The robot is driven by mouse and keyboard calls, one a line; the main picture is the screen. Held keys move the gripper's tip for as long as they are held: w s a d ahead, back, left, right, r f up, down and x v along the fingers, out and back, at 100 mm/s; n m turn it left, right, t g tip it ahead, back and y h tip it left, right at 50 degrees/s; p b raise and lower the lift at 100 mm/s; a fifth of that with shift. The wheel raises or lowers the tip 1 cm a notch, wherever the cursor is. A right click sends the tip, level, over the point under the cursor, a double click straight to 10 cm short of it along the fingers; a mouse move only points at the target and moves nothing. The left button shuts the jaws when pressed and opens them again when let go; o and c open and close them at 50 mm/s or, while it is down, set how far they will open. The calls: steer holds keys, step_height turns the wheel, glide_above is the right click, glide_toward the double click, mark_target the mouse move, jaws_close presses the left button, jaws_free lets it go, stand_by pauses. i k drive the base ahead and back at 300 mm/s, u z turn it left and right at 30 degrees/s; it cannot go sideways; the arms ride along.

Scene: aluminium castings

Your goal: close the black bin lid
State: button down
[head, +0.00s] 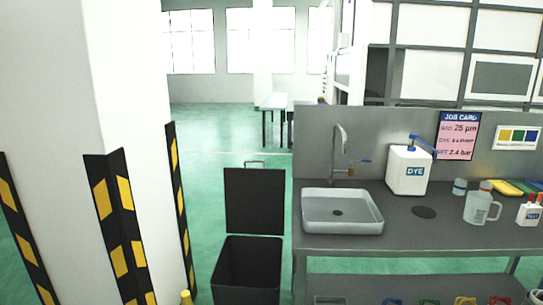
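The black bin (247,283) stands on the green floor between the white pillar and the bench. Its lid (255,201) is open and stands upright at the back of the bin, with a thin metal handle (256,163) at its top edge. The open mouth shows a dark inside, and I see nothing in it. The bottom of the bin is cut off by the picture's edge. My gripper is not in view.
A white pillar (115,80) with black and yellow guards (122,230) stands left of the bin. A grey bench (420,239) with a sink (341,211), a DYE container (408,170) and a jug (478,208) stands close on the right. Behind the bin the floor (215,135) is clear.

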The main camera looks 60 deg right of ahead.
mark_target(255, 198)
steer(key=z, duration=0.5)
steer(key=i, duration=0.55)
steer(key=z, duration=0.7)
steer(key=i, duration=0.65)
steer(key=z, duration=0.45)
